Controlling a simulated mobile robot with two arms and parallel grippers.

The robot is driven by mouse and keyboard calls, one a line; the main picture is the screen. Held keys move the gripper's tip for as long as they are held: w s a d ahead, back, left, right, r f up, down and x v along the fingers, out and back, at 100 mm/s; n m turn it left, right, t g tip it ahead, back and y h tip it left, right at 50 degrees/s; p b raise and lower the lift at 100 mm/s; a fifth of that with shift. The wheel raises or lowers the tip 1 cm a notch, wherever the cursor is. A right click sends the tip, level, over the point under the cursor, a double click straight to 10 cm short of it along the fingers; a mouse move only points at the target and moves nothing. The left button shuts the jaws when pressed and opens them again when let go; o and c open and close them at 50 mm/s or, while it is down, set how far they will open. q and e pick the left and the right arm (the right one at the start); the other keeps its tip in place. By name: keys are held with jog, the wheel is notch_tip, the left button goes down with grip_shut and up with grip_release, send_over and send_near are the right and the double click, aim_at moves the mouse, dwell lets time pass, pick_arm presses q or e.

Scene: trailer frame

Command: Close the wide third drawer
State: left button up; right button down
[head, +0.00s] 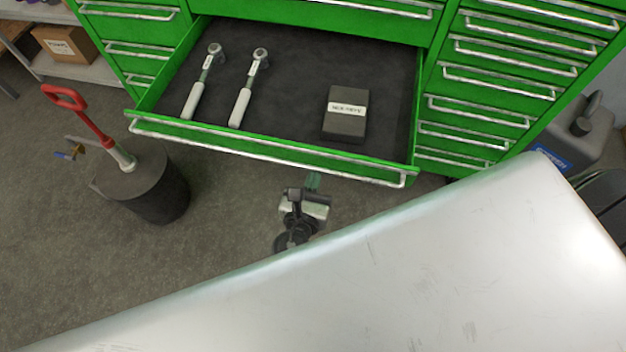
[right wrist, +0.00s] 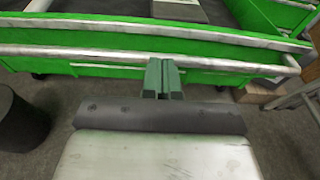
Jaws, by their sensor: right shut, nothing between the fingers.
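The wide drawer (head: 290,155) of the green tool cabinet stands pulled out in the head view. A long silver handle (head: 262,148) runs along its front. Two ratchets (head: 242,92) and a dark box with a white label (head: 345,115) lie on its dark liner. My right gripper (head: 313,180) is just in front of the drawer front, right of its middle, with fingers together and nothing between them. In the right wrist view the shut fingertips (right wrist: 163,72) point at the green front and its handle (right wrist: 140,56); whether they touch cannot be told. My left gripper is not in view.
A dark cylinder with a red handle (head: 145,185) stands on the floor left of the drawer. Narrow closed drawers (head: 480,110) flank it on the right. A grey jug (head: 580,130) is at the far right. A shelf with a cardboard box (head: 65,43) is at upper left.

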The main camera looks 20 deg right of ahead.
jog(key=w, duration=0.1)
jog(key=p, duration=0.2)
send_near(348, 68)
jog(key=w+d+r+b, duration=0.1)
jog(key=w+b, duration=0.1)
jog(key=w+d+b, duration=0.2)
jog(key=w+d+r+b, duration=0.1)
jog(key=w+b, duration=0.1)
jog(key=shift+w+d+r, duration=0.3)
jog(key=shift+w, duration=0.1)
jog(key=shift+w+d+b, duration=0.3)
jog(key=shift+w+d, duration=0.05)
jog(key=shift+w, duration=0.15)
jog(key=shift+w+d+r, duration=0.1)
jog(key=shift+d+r, duration=0.1)
jog(key=shift+r, duration=0.2)
jog(key=shift+w+r, duration=0.1)
